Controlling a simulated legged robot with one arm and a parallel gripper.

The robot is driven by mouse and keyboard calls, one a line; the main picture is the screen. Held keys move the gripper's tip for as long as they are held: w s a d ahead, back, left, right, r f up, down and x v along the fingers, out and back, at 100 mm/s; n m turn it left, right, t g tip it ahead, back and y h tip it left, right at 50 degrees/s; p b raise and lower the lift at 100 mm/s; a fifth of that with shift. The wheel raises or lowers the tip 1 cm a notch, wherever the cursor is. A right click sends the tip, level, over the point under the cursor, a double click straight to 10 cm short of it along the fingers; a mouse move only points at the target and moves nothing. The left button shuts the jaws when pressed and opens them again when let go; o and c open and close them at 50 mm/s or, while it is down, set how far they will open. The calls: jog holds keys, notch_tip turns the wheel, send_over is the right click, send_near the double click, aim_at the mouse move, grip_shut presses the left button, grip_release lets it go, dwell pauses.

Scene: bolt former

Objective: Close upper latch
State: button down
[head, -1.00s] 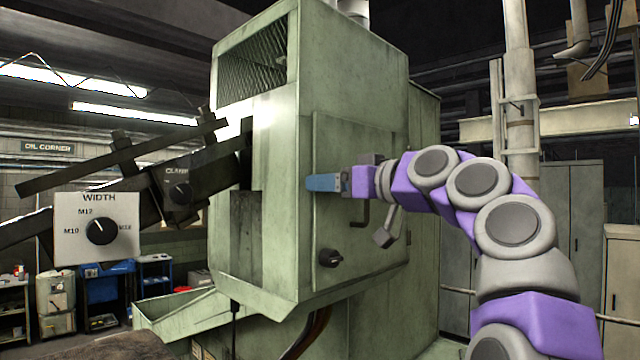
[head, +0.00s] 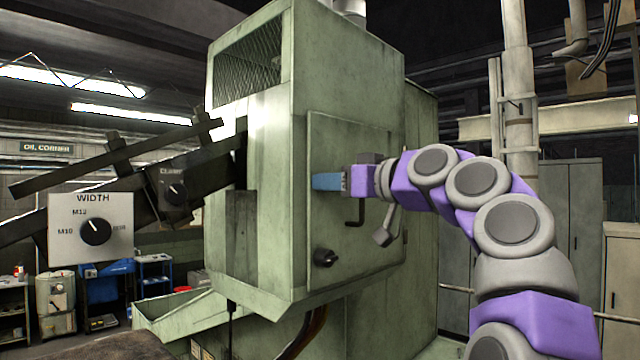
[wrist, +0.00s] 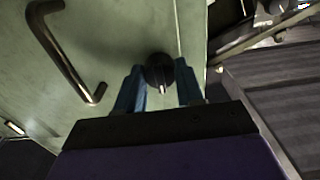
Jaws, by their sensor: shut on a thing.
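The upper latch (wrist: 158,72) is a round black knob with a pale mark on the green door, seen in the wrist view. My gripper (wrist: 160,85) has its blue fingers on either side of it and is shut on it. In the head view, my gripper (head: 318,181) reaches the upper part of the door (head: 345,135), and its fingers hide the upper latch. A lower black latch (head: 325,257) sits near the door's bottom edge, apart from my gripper. The door looks flush with the machine.
A dark bent door handle (head: 357,212) is just below my gripper; it shows left of the fingers in the wrist view (wrist: 68,55). A WIDTH dial panel (head: 92,228) and sloping dark rails (head: 120,155) stand at the left. Grey cabinets (head: 585,230) are at the right.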

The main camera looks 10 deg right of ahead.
jog(key=n+p, duration=0.3)
jog(key=n, duration=0.8)
jog(key=shift+w+f+p, duration=0.1)
jog(key=shift+p, duration=0.2)
jog(key=c, duration=1.1)
grip_release()
jog(key=o, duration=0.4)
jog(key=shift+w, duration=0.2)
jog(key=shift+o, duration=0.9)
jog(key=shift+s, duration=0.2)
